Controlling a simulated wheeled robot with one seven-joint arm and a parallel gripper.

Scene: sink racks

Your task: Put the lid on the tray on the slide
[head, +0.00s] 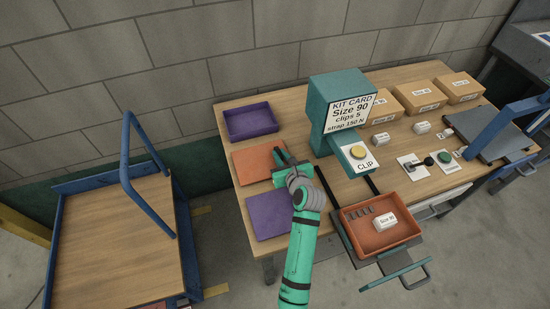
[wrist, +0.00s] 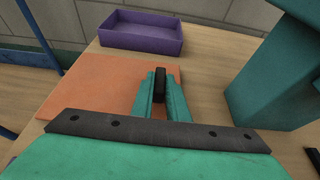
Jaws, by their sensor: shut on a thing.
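The orange lid (head: 254,162) lies flat at the table's left side, on or very close to the top. It also shows in the wrist view (wrist: 85,88). My gripper (head: 283,160) is over its right part, shut on the lid's upright black handle (wrist: 160,83), which stands between the fingertips in the wrist view. The orange tray (head: 396,238) sits at the table's front on the slide (head: 372,185), below the clip machine. It is open on top and holds several dark clips (head: 360,215) and a white "Size 90" box (head: 384,220).
A purple lid (head: 268,215) lies in front of the orange one, and an empty purple tray (head: 250,121) stands behind. Cardboard boxes (head: 419,95) line the back.

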